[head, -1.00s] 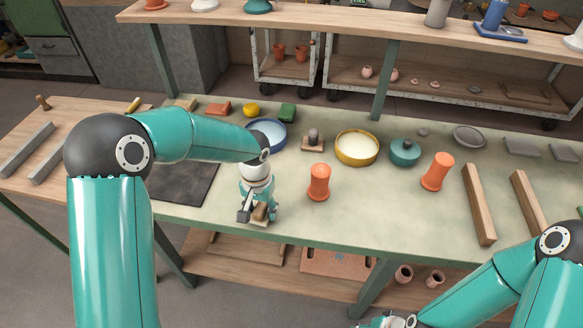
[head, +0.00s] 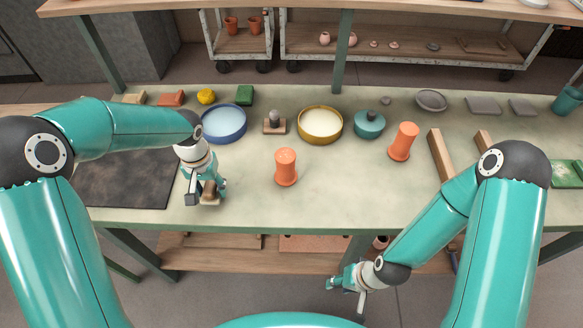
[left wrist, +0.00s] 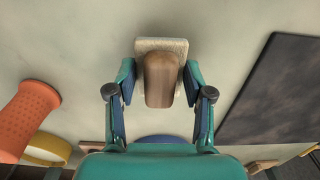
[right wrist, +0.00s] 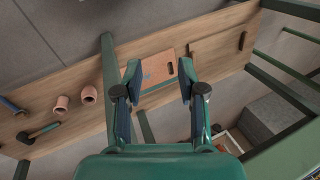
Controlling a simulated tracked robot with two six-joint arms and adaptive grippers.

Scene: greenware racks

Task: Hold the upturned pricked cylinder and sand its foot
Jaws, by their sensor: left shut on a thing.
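An orange cylinder (head: 286,167) stands on the table at middle, wider at its lower end. In the left wrist view its side looks dotted (left wrist: 27,112). A second orange cylinder (head: 403,142) stands further right. My left gripper (head: 207,190) is shut on a sanding block (left wrist: 161,80) with a brown wooden grip and a pale pad, left of the nearer cylinder and apart from it. Whether the pad touches the table is unclear. My right gripper (head: 346,283) is open and empty, in front of the table's front edge; its fingers (right wrist: 158,82) are apart.
Behind the cylinders are a blue basin (head: 224,138), a yellow basin (head: 320,138) and a teal lidded pot (head: 369,124). A dark mat (head: 125,180) lies left, wooden bars (head: 440,158) right. Table between the left gripper and nearer cylinder is clear. A lower shelf (right wrist: 70,85) runs below.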

